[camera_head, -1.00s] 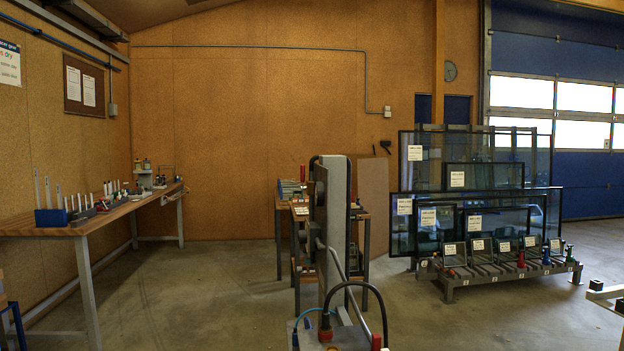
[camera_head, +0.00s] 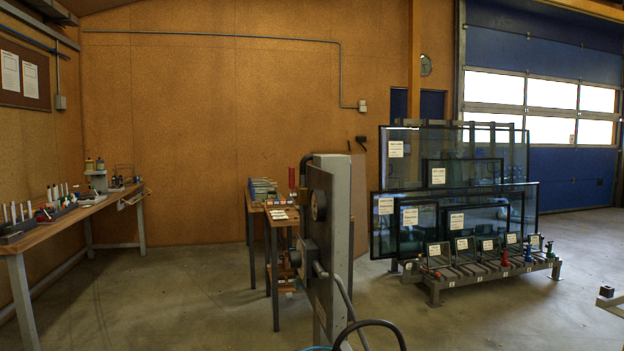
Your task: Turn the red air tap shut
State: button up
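I cannot make out the red air tap for certain. A small upright red piece (camera_head: 292,177) shows at the left of the top of a tall grey post (camera_head: 338,215); I cannot tell whether it is the tap or a handle. The post stands near me at the middle of the view, with round dark fittings on its left face. A black hose (camera_head: 372,322) arches at the bottom edge, with a bit of blue hose beside it. What lies below them is cut off. My gripper is not in view.
A small work table (camera_head: 268,222) stands behind the post. A long bench (camera_head: 50,230) with bottles and tools runs along the left wall. A rack with framed glass panes (camera_head: 402,232) stands at the right. Open concrete floor (camera_head: 190,290) lies at left and right.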

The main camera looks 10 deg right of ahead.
aim_at(291, 195)
jog(key=i+j+z, duration=0.3)
jog(key=i+j, duration=0.4)
jog(key=i+j+u, duration=0.15)
jog(key=j, duration=0.25)
jog(key=i, duration=0.05)
